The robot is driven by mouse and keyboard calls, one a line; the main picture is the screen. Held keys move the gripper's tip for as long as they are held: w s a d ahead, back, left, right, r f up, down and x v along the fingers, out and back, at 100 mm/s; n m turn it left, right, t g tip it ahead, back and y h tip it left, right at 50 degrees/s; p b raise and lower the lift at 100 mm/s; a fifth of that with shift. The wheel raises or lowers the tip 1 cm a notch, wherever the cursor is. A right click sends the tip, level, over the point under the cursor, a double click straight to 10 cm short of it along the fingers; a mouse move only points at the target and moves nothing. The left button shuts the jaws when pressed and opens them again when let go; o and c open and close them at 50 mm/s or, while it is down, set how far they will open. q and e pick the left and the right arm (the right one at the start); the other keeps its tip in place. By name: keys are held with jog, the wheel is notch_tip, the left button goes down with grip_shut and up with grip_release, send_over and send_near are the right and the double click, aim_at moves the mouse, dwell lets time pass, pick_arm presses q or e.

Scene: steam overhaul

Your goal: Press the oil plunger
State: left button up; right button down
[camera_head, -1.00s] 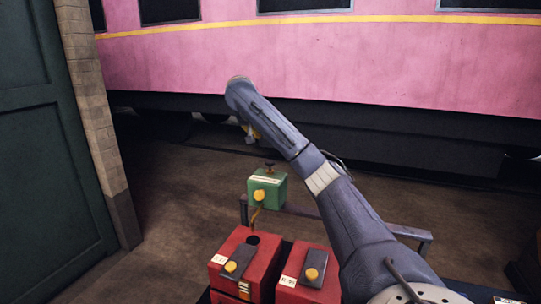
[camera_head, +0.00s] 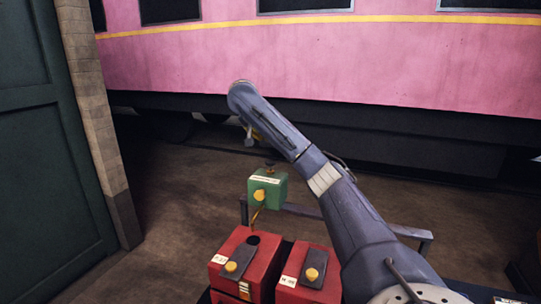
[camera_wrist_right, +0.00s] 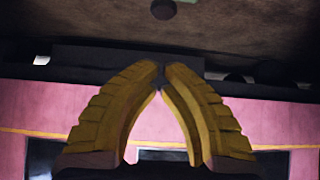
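The green oil box (camera_head: 267,189) has a pale label, a yellow knob on its front and a small dark plunger (camera_head: 270,164) on top, standing up. A dark round knob, seemingly this plunger, shows at the top edge of the right wrist view (camera_wrist_right: 163,9). My right gripper (camera_head: 252,139) is mostly hidden behind its own arm in the head view, above and slightly left of the plunger, apart from it. In the wrist view its yellow fingers (camera_wrist_right: 161,74) meet almost tip to tip, with nothing between them. My left gripper is out of view.
Two red boxes (camera_head: 240,265) (camera_head: 308,272) with yellow knobs stand below the green box. A grey rail (camera_head: 300,211) runs behind. A pink carriage (camera_head: 320,60) fills the back; a dark green door (camera_head: 45,150) stands left. The floor between is clear.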

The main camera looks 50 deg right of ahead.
send_over(270, 161)
jog(key=f, duration=0.5)
jog(key=shift+d+f, duration=0.2)
jog(key=shift+f, duration=0.2)
notch_tip(270, 161, down, 2)
jog(key=shift+f, duration=1)
